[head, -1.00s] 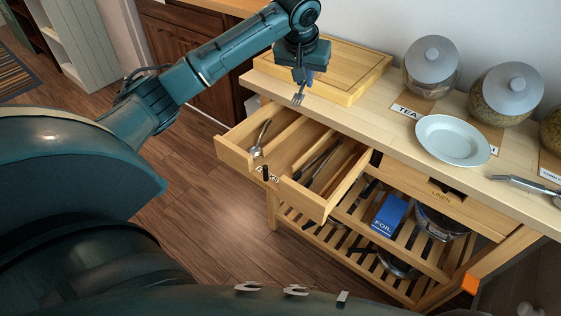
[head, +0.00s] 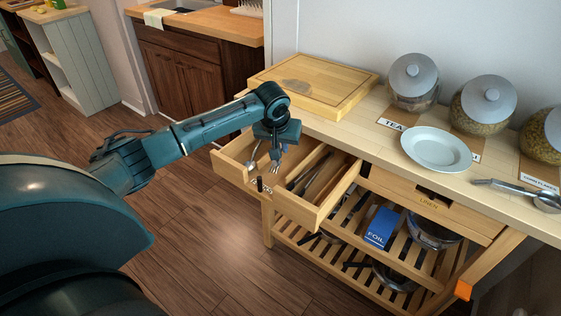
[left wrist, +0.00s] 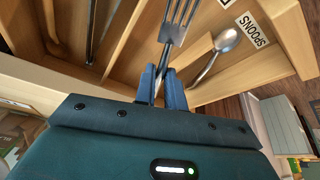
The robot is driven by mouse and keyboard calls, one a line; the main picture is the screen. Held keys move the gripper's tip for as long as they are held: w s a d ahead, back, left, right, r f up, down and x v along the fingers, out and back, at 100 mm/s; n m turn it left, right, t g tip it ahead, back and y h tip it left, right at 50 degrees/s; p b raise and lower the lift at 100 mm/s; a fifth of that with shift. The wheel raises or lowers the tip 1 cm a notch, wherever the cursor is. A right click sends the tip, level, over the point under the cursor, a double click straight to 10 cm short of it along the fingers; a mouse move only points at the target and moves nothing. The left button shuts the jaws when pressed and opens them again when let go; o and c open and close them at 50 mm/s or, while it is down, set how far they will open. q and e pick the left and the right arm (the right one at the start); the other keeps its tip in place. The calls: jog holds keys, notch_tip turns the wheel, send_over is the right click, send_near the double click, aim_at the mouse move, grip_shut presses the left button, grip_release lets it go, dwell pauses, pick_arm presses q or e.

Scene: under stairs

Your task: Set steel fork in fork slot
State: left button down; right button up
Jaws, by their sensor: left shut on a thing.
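My left gripper (head: 276,156) is shut on the steel fork (left wrist: 177,24) and holds it over the open cutlery drawer (head: 290,205). In the left wrist view its blue fingers (left wrist: 162,84) grip the fork's handle, with the tines pointing away from the wrist. In the head view the fork is small and mostly hidden by the gripper. A spoon (left wrist: 224,42) lies in the compartment beside the SPOONS label (left wrist: 252,30). Dark-handled cutlery (head: 302,178) lies in the compartment to the right. I cannot tell whether the fork touches the drawer. My right gripper is not in view.
Wooden dividers (left wrist: 128,40) separate the drawer's compartments. A cutting board (head: 335,88), a white plate (head: 436,147) and glass jars (head: 413,82) stand on the counter behind. A blue foil box (head: 382,227) and pots sit on the slatted shelf below. Floor left of the drawer is clear.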

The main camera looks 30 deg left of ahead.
aim_at(282, 167)
pick_arm(q)
notch_tip(282, 167, down, 6)
jog(key=shift+r, duration=0.15)
dwell(0.4)
jog(key=c, duration=1.5)
grip_release()
jog(key=shift+f, duration=0.2)
jog(key=shift+r, duration=0.1)
